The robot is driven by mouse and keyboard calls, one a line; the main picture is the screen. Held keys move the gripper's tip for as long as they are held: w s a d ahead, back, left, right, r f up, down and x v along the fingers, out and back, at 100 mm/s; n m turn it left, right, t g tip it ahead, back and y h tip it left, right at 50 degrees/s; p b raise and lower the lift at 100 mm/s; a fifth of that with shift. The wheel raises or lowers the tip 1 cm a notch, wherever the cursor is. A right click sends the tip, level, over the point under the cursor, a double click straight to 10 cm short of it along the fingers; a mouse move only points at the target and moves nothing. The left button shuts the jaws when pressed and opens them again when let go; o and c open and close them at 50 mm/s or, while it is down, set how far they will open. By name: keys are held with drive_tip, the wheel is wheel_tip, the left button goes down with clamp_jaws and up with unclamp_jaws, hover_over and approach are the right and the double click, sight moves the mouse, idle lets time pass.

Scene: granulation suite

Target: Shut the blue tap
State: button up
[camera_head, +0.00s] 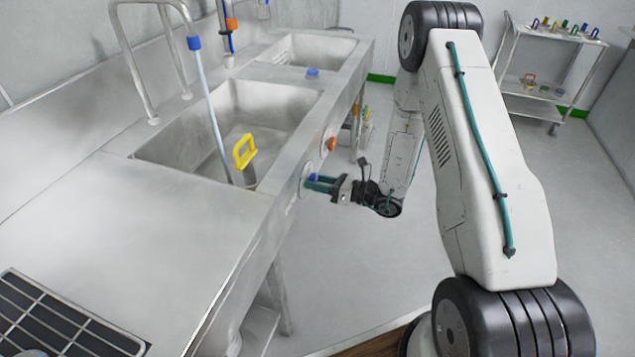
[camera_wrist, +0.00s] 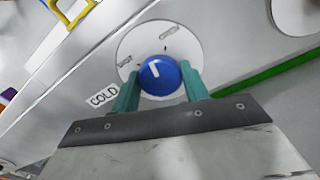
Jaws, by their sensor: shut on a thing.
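The blue tap knob (camera_wrist: 162,76) sits on a round white plate on the sink's front panel, above a "COLD" label (camera_wrist: 103,96). A short white mark on the knob points up and slightly left in the wrist view; the plate's small lettering is too blurred to read surely. My gripper (camera_wrist: 159,80) is shut on the knob, with one teal finger on each side. In the head view my gripper (camera_head: 314,183) reaches the front panel from the right, and mostly hides the knob. A pale blue stream (camera_head: 211,110) runs from a blue-tipped spout (camera_head: 194,43) into the nearer basin.
An orange knob (camera_head: 331,144) is on the same panel, farther along. A yellow-handled container (camera_head: 244,152) stands in the nearer basin (camera_head: 165,150), by the stream's lower end. A small blue item (camera_head: 312,72) lies on the sink top. A trolley (camera_head: 550,60) stands far right, with clear floor before it.

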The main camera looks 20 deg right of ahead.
drive_tip(key=n, duration=1)
drive_tip(key=shift+n, duration=0.4)
idle(0.4)
drive_tip(key=o, duration=1)
drive_tip(key=v, duration=0.7)
drive_tip(key=shift+s+d, duration=0.3)
